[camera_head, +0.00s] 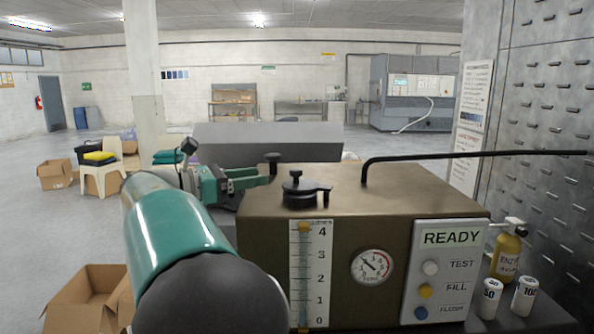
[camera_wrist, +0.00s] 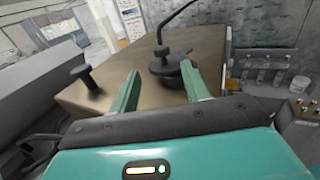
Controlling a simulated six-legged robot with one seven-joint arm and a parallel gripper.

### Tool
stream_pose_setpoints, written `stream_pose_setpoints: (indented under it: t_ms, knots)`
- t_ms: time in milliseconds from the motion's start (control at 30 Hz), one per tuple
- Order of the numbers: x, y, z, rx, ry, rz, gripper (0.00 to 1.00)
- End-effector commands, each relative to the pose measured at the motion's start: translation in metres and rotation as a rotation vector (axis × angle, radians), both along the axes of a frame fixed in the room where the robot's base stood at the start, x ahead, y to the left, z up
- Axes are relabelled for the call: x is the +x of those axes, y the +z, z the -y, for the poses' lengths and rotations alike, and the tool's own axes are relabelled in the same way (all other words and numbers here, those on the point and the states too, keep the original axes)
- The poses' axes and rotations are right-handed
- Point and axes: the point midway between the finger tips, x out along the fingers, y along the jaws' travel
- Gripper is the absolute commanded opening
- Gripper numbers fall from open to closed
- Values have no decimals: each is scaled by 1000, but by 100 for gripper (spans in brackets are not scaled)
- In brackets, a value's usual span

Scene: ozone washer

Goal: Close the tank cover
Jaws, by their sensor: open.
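The brown tank unit (camera_head: 365,190) stands in front of me with a level scale, a gauge and a READY panel on its front. A black round cap (camera_head: 296,191) with a knob and a side lever sits on its top; it looks seated there. In the wrist view the cap (camera_wrist: 170,63) shows beyond and between my fingertips. A separate black knob (camera_wrist: 87,80) stands near the top's left edge. My gripper (camera_head: 262,178) is open and empty at the left of the unit, its fingers pointing toward the cap. I cannot tell if they touch anything.
A bent black rod (camera_head: 470,155) rises from the top and runs right. A grey slab-like body (camera_head: 265,140) lies behind the unit. A yellow-brown bottle (camera_head: 507,252) and two white containers (camera_head: 489,298) stand at right. Open floor and cardboard boxes (camera_head: 90,300) are at left.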

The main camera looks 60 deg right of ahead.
Motion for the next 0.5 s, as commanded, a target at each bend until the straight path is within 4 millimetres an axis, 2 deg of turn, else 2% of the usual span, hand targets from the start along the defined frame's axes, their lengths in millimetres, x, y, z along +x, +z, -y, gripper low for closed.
stream_pose_setpoints:
  t_ms: [500]
  knots:
    - [-58, 0, 77, 0, 5, 3, 47]
